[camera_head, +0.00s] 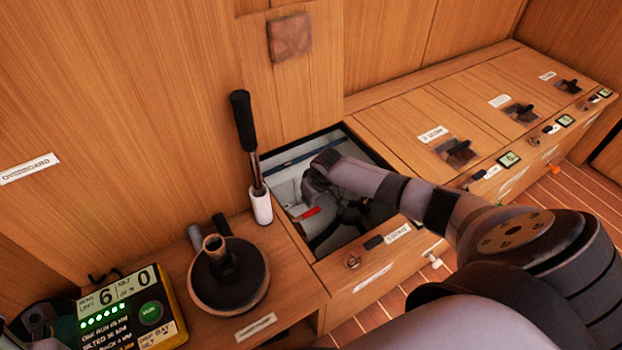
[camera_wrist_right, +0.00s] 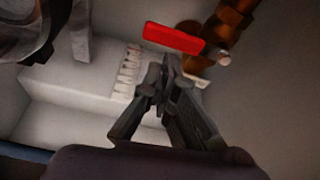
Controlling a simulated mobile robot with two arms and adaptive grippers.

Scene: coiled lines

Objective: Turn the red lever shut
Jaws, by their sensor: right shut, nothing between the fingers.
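The red lever (camera_head: 304,214) is inside the open compartment in the head view, low on its left side. In the right wrist view the red lever (camera_wrist_right: 174,38) lies slightly tilted, beside a brass fitting (camera_wrist_right: 225,30). My right gripper (camera_wrist_right: 165,72) is shut and empty, its fingertips just below the lever in that picture. A small gap seems to show between them, but I cannot tell whether they touch. In the head view my right arm reaches into the compartment from the right and hides part of it.
The compartment (camera_head: 318,258) has a wooden rim and pale walls. A black-handled pump lever (camera_head: 242,125) stands at its left, near a round dark fitting (camera_head: 229,277) and a yellow-edged display unit (camera_head: 132,312). Closed lids with dark latches (camera_head: 456,150) line the right.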

